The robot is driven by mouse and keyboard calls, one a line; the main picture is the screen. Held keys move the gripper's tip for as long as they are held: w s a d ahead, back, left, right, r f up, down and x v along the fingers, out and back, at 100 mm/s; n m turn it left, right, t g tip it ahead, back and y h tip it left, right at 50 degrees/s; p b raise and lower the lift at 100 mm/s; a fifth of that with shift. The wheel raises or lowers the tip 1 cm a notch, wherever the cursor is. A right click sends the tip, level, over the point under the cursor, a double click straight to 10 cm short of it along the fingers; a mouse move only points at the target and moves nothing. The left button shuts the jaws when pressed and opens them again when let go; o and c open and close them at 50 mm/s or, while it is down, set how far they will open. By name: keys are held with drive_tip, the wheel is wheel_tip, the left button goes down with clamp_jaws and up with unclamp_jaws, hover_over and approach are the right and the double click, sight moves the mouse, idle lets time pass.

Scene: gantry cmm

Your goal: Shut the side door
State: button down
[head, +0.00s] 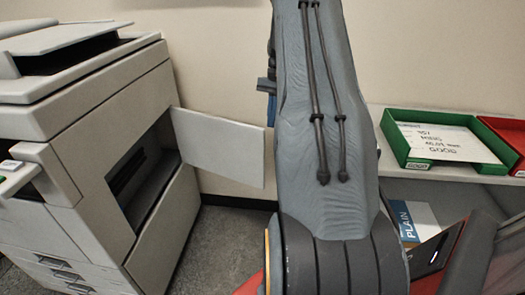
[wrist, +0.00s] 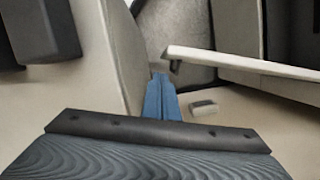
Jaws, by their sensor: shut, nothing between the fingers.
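The side door (head: 222,146) is a flat pale panel on the right side of the copier (head: 105,125). It stands open, swung out from the dark opening (head: 145,175). In the wrist view the door (wrist: 235,63) is a pale slab with a small dark catch on its edge. My gripper (wrist: 160,80) is shut and empty, its blue fingers pointing toward the door's edge; I cannot tell whether they touch it.
A shelf (head: 400,170) on the right holds a green tray (head: 395,150) with a written sheet and a red tray (head: 508,132). A pack marked PLAIN (head: 412,220) lies below. Grey carpet (head: 222,240) is clear between copier and arm.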

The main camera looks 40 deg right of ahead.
drive_tip(key=w+b+x, duration=0.1)
drive_tip(key=b+x, duration=0.2)
drive_tip(key=x, duration=1.1)
drive_tip(key=shift+w+d+f, duration=0.15)
drive_tip(key=shift+w+f, duration=0.1)
drive_tip(key=shift+w, duration=0.15)
drive_tip(key=shift+s, duration=0.1)
